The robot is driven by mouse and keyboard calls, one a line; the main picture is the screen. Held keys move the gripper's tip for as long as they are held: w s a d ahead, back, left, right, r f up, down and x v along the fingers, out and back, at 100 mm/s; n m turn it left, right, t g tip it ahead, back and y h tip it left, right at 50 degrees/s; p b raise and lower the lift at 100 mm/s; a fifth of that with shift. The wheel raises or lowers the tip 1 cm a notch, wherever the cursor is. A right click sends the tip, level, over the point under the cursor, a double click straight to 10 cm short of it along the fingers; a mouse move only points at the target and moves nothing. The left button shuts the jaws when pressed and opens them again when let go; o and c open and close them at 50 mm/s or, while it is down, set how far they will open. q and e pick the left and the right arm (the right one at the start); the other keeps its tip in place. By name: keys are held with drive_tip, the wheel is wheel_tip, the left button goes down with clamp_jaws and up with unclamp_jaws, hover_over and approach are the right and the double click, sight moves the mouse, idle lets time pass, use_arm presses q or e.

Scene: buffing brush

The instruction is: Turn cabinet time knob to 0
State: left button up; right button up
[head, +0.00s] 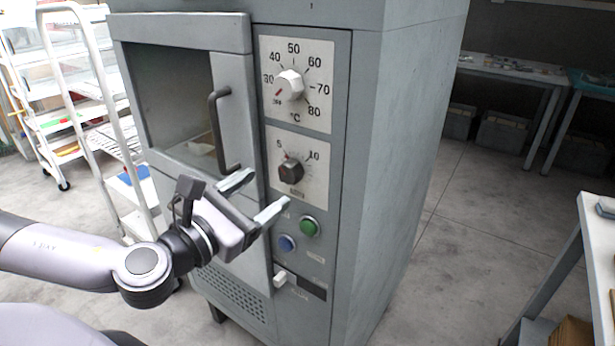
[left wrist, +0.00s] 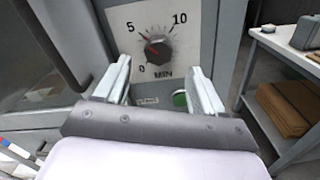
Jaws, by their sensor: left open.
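The grey cabinet (head: 385,170) stands in the middle of the head view. Its time knob (head: 291,170) is a dark knob on a pale plate marked 5 and 10, below the temperature dial. In the left wrist view the time knob (left wrist: 158,51) sits on a scale marked 0, 5, 10 and MIN, and its red pointer aims up-left, between 0 and 5, nearer the 5. My left gripper (head: 262,194) is open and empty, below and left of the knob, apart from it. Its fingers (left wrist: 160,85) frame the knob from below in the wrist view. My right gripper is not in view.
A white temperature knob (head: 289,85) is above. Green (head: 309,226) and blue (head: 287,243) buttons and a white switch (head: 281,279) are below. The cabinet door has a dark handle (head: 219,130) left of the knob. A white trolley (head: 110,130) stands at left.

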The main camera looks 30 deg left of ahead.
sight(286, 174)
use_arm(q)
drive_tip(key=shift+w+d, duration=0.2)
drive_tip(key=shift+w, duration=3.25)
drive_tip(key=shift+c, duration=0.3)
drive_tip(key=c, duration=1)
